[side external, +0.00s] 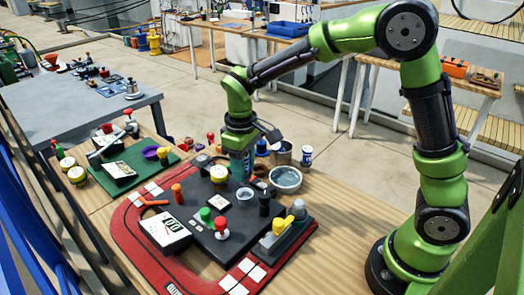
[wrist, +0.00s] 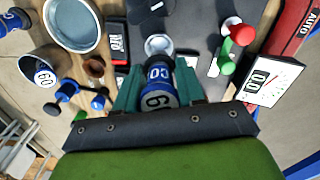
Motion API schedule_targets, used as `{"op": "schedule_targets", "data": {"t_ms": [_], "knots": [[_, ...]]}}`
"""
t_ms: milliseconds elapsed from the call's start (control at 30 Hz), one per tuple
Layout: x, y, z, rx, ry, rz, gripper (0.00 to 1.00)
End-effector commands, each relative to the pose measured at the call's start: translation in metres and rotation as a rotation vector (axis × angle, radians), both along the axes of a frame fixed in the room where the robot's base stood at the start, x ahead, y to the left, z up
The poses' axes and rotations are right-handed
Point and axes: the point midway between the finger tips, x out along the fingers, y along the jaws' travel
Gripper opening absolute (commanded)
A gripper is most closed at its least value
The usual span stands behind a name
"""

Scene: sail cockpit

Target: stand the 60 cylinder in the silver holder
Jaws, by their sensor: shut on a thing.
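My gripper (side external: 240,172) is shut on a blue-and-white cylinder marked 60 (wrist: 160,88). In the wrist view the cylinder sits between the teal fingers (wrist: 158,90), its label facing the camera. In the side view the fingers point down over the back of the dark board and mostly hide it. A small round silver holder (side external: 244,193) stands on the board just in front of the fingertips. In the wrist view the holder (wrist: 158,45) is straight ahead of the cylinder's far end. I cannot tell whether they touch.
A silver bowl (side external: 286,178), a grey pot (side external: 281,154) and another blue-and-white can (side external: 307,155) stand right of the gripper. Bare wood (side external: 355,210) lies farther right.

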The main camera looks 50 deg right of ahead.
Motion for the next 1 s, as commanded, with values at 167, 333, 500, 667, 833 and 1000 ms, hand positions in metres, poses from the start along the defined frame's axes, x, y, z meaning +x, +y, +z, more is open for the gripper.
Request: {"op": "schedule_targets", "data": {"t_ms": [167, 333, 500, 667, 833, 1000], "knots": [[0.003, -0.001, -0.002, 0.002, -0.001, -0.047, 0.05], [0.003, -0.001, -0.019, 0.001, -0.001, -0.045, 0.05], [0.003, -0.001, -0.036, 0.001, -0.001, -0.046, 0.05], [0.003, -0.001, -0.048, 0.002, -0.002, -0.046, 0.05], [0.003, -0.001, -0.053, 0.003, -0.003, -0.046, 0.05], [0.003, -0.001, -0.054, 0.003, -0.003, -0.046, 0.05]]}}
